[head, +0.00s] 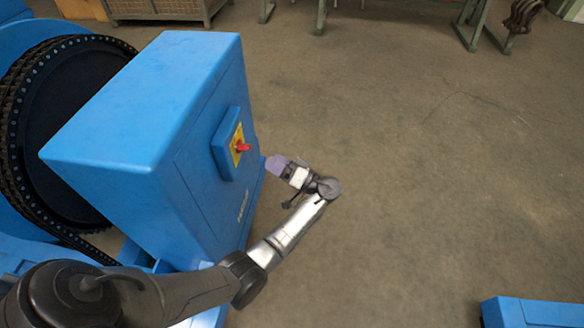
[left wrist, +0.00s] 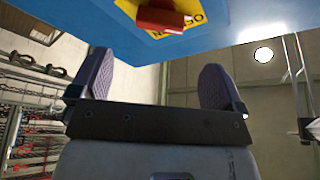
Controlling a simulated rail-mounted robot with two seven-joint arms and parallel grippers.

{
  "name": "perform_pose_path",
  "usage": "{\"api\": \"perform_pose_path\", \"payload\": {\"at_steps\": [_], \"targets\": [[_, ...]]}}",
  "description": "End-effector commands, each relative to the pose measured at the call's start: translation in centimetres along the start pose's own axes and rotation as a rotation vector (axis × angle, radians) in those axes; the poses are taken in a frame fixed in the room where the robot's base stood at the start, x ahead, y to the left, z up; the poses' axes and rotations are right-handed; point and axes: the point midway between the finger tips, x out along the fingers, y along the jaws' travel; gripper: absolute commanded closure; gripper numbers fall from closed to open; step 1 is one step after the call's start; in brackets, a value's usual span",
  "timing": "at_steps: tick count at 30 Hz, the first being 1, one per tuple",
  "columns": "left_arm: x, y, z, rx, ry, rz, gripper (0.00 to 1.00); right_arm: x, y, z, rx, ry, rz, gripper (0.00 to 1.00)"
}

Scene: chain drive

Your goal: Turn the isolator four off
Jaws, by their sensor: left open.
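The isolator is a red rotary handle (head: 242,147) on a yellow plate (head: 237,138), set on a blue box on the side of a blue cabinet (head: 150,100). My left gripper (head: 278,164) is just to the right of and slightly below the handle in the head view, apart from it. In the left wrist view the gripper (left wrist: 158,82) is open and empty, its two purple fingers spread. The red handle (left wrist: 160,18) and its yellow plate show at the top, beyond the fingertips. Lettering on the plate is only partly legible. My right gripper is not in view.
A large black chain wheel (head: 70,120) stands left of the cabinet. Another blue housing (head: 530,312) shows at the lower right. Green bench legs (head: 470,25) and a crate (head: 155,8) stand at the back. The floor right of my arm is clear.

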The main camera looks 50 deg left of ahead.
Motion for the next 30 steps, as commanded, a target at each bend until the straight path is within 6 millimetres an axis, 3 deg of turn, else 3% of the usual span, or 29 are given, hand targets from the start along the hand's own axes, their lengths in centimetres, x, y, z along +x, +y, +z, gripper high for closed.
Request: {"api": "perform_pose_path", "payload": {"at_steps": [6,12,30], "targets": [[-3.5,0.0,-0.1,0.002,0.000,0.002,0.05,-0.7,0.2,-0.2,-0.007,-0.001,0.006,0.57],[-5.1,0.0,0.0,0.001,-0.001,0.001,0.05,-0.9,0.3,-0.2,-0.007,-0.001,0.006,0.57],[-5.6,0.0,0.0,-0.001,0.000,0.000,0.05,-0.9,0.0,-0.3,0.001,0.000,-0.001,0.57]]}}
